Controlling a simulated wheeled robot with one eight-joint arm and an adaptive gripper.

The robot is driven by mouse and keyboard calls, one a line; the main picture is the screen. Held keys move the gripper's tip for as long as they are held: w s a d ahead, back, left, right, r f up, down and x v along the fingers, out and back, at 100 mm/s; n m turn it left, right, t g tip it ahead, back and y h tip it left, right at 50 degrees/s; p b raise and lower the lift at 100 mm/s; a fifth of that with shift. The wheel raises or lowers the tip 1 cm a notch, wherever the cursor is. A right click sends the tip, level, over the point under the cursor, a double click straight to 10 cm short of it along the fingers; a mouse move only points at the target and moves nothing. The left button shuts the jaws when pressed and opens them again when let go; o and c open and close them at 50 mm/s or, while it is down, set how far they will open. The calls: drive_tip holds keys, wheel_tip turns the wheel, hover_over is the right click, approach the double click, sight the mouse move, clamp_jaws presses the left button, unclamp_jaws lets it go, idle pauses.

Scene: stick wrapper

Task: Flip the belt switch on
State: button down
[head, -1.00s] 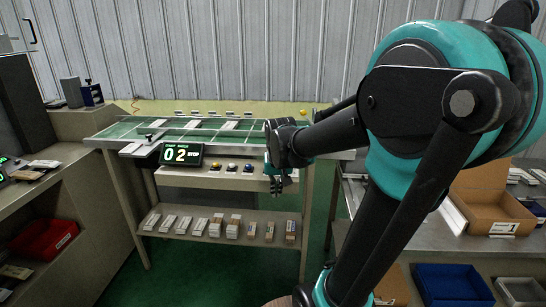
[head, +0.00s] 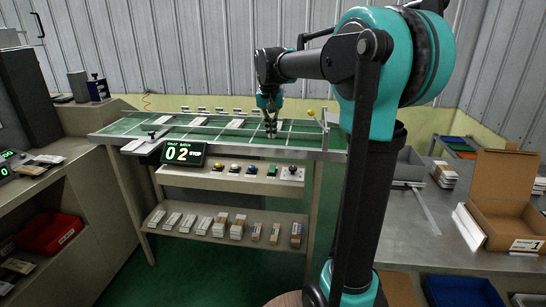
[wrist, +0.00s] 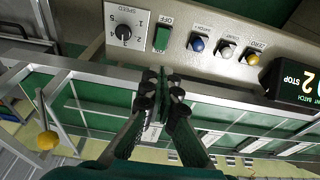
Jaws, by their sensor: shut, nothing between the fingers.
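The belt switch is a green rocker (wrist: 162,39) on the grey control panel, with an OFF label beside it in the wrist view. In the head view the switch (head: 271,171) sits on the panel strip below the conveyor's front edge. My gripper (head: 271,134) is shut and empty over the green belt (head: 225,137), above and behind the switch. In the wrist view my gripper (wrist: 163,80) has its fingertips close together near the conveyor's front rail, apart from the switch. The display (head: 183,153) reads 02 and STOP.
A speed dial (wrist: 124,32) is beside the switch; blue (wrist: 197,44), white (wrist: 226,50) and yellow (wrist: 253,58) buttons are on its other side. A metal rail (wrist: 215,92) runs along the conveyor's front. A yellow knob (wrist: 47,140) stands at the belt's end.

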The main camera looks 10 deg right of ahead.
sight(273, 166)
drive_tip(key=x, duration=1.4)
